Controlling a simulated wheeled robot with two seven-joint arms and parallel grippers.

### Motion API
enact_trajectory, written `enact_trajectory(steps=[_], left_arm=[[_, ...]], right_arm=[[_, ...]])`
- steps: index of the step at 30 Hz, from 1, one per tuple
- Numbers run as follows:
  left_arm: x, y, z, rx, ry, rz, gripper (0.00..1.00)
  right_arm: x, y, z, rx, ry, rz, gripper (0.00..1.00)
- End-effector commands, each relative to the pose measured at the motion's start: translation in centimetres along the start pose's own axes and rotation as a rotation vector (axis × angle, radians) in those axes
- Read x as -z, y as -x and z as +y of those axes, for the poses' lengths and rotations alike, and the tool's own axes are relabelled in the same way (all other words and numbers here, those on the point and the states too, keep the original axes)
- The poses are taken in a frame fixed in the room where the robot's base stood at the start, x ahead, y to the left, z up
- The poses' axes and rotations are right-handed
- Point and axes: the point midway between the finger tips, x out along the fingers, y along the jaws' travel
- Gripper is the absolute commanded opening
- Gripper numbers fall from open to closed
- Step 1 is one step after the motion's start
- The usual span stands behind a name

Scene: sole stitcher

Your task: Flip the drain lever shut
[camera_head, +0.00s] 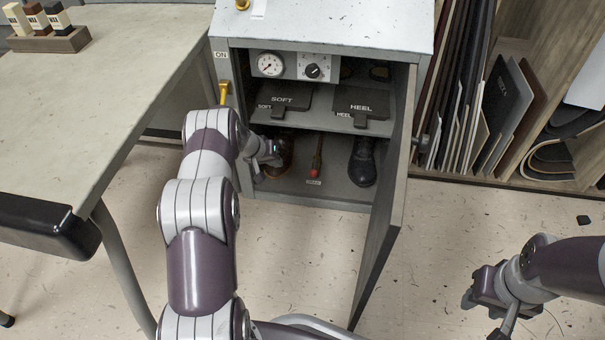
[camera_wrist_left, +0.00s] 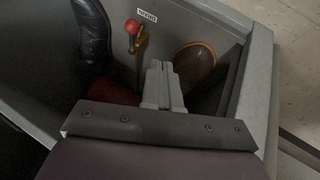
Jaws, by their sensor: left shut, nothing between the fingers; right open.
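The drain lever (camera_head: 316,160) has a red knob and stands near the front edge of the cabinet's lower compartment, above a small label. In the left wrist view the red knob and brass stem of the lever (camera_wrist_left: 133,29) show beside the upside-down label, just beyond my left fingertips and to their left. My left gripper (camera_head: 272,158) is inside the open cabinet at its left, by the brown shoe. Its fingers, also seen in the left wrist view (camera_wrist_left: 160,70), are shut and empty, apart from the knob. My right gripper (camera_head: 480,312) is open and empty over the floor.
A brown shoe (camera_head: 284,152) and a black shoe (camera_head: 362,160) flank the lever. SOFT (camera_head: 283,97) and HEEL (camera_head: 362,101) pedals sit on the shelf above. The cabinet door (camera_head: 386,200) hangs open at right. A workbench (camera_head: 90,110) stands at left.

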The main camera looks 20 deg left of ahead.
Motion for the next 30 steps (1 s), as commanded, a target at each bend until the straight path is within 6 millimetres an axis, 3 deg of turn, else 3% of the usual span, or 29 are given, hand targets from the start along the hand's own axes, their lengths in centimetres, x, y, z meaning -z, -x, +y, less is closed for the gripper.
enact_trajectory(steps=[10,24,30], left_arm=[[-0.1,-0.9,-0.1,0.000,0.000,-0.001,0.00],[-0.4,-10.8,-0.3,0.001,-0.001,0.000,0.00],[-0.4,-12.2,2.3,0.000,-0.001,-0.002,0.00]], right_arm=[[-0.1,-0.7,0.0,0.000,0.000,0.000,0.43],[-0.9,-7.9,0.0,0.000,0.000,0.000,0.43],[-1.1,-9.6,0.0,0.000,0.000,0.000,0.43]])
